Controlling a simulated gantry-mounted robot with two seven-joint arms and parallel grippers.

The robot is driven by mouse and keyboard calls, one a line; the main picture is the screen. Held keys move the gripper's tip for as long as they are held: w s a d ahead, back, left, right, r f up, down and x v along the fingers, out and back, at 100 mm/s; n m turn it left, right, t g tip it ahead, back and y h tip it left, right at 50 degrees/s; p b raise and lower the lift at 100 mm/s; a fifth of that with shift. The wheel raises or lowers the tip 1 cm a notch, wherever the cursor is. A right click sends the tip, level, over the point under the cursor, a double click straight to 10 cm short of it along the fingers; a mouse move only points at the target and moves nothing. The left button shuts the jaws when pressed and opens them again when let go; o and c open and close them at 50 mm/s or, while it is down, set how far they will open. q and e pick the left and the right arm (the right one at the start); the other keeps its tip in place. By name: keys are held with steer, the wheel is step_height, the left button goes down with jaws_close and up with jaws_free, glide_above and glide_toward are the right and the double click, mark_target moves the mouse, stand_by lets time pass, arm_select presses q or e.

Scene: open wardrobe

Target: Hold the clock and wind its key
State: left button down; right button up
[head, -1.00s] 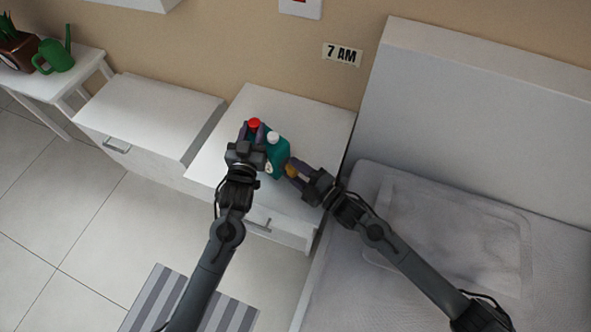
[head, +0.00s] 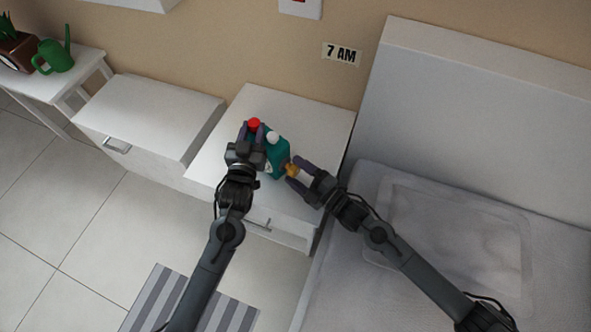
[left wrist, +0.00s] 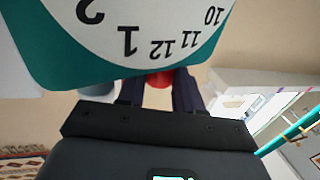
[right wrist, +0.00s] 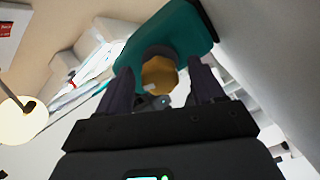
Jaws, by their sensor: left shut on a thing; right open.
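My left gripper (head: 253,132) is shut on the clock's top at the red knob. The brass key (head: 291,170) sticks out of the clock's right side; it also shows in the right wrist view (right wrist: 160,76). My right gripper (head: 294,174) is open, its fingers on either side of the key with gaps visible.
The nightstand top (head: 310,120) is bare behind the clock. A bed (head: 440,230) with a tall headboard stands to the right. A white cabinet (head: 150,110) stands to the left, and a side table with a green watering can (head: 55,55) is farther left.

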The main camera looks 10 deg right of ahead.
steer(key=v, duration=1.1)
steer(key=n, duration=0.7)
steer(key=w+n, duration=0.1)
steer(key=n, duration=0.7)
steer(key=a+n, duration=0.1)
steer(key=n, duration=0.6)
steer(key=shift+w+r+n, duration=0.15)
steer(key=shift+n, duration=0.15)
steer(key=x, duration=1)
steer(key=shift+w+a, duration=0.2)
steer(key=shift+a, duration=0.05)
